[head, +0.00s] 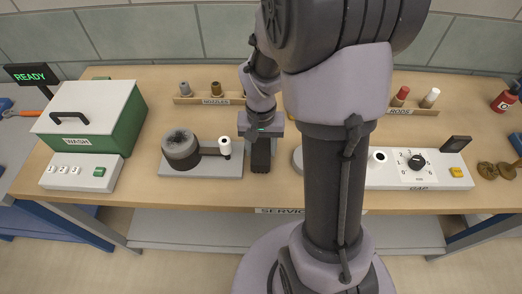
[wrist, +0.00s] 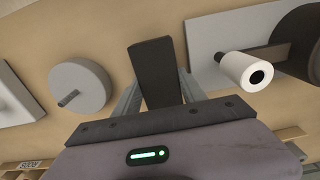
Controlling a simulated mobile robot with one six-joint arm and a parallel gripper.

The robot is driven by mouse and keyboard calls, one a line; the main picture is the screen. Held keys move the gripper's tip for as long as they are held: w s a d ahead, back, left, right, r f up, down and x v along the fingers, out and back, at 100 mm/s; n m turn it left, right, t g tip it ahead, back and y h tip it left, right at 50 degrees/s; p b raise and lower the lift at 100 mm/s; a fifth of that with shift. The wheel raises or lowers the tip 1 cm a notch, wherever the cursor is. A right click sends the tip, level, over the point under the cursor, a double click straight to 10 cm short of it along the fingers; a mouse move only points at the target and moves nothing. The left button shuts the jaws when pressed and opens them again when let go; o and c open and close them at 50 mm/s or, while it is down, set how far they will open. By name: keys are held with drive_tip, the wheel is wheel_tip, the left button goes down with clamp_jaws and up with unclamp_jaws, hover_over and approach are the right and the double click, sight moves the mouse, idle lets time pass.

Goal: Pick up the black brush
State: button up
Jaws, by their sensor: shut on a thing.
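The black brush (wrist: 152,65) shows in the wrist view as a dark, plain, block-like piece between my two grey fingers. My gripper (wrist: 155,90) is shut on it. In the head view my gripper (head: 262,140) points down over the middle of the bench, and the dark brush (head: 261,158) shows below it. It is beside the right end of a grey plate. I cannot tell whether the brush touches the bench top. No bristles of it can be made out.
Left of my gripper a grey plate (head: 205,171) bears a dark round pot (head: 181,152) and a white knob (head: 224,147). A green wash box (head: 122,125) stands further left. A nozzle rack (head: 209,99) is behind. A gap panel (head: 415,180) is right. My arm hides part of the bench.

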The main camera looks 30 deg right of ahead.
sight(261, 148)
drive_tip(key=shift+r, duration=0.1)
wheel_tip(261, 148, up, 4)
drive_tip(key=shift+p, duration=1.2)
drive_tip(key=s+a+b, duration=0.5)
drive_tip(key=s+a, duration=0.4)
drive_tip(key=s, duration=0.4)
drive_tip(key=shift+s+r+b, duration=0.15)
drive_tip(key=shift+r+b, duration=0.25)
drive_tip(key=shift+r, duration=0.05)
